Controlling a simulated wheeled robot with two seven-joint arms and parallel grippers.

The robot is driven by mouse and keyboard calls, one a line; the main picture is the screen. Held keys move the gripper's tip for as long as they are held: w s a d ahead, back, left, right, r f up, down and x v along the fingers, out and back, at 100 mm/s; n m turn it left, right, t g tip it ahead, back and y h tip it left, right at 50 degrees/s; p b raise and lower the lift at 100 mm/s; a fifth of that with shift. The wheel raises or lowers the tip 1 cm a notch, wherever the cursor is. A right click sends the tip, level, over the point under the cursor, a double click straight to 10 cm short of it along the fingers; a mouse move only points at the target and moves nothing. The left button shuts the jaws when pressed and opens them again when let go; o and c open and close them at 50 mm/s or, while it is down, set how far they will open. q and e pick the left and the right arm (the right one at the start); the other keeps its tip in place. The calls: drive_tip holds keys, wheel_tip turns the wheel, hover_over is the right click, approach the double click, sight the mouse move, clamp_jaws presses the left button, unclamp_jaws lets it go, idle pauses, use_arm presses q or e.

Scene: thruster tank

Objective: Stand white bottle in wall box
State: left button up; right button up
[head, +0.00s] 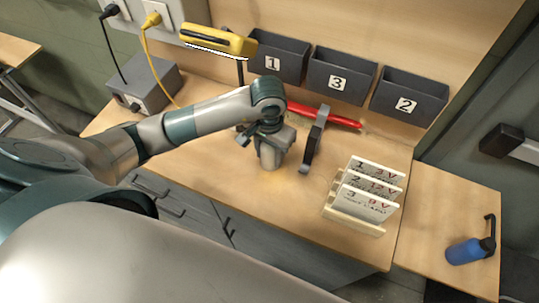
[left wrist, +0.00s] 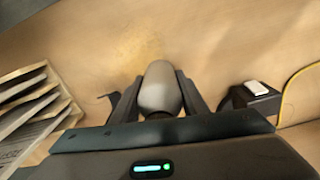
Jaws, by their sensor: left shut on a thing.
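The white bottle (head: 269,158), pale grey in this light, is upright at the middle of the bench, partly hidden by my left gripper (head: 266,143). In the left wrist view the rounded bottle (left wrist: 160,88) sits between the two dark fingers of my left gripper (left wrist: 159,102), which is shut on it. I cannot tell whether its base touches the bench. Three dark wall boxes hang behind the bench: box 1 (head: 278,57), box 3 (head: 341,76) and box 2 (head: 408,98). My right gripper is out of view.
A red bar (head: 335,117) lies behind. A card rack (head: 355,221) stands at the front right.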

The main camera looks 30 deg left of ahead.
use_arm(q)
drive_tip(key=shift+f, duration=0.1)
drive_tip(key=o, duration=1.2)
drive_tip(key=shift+f, duration=0.1)
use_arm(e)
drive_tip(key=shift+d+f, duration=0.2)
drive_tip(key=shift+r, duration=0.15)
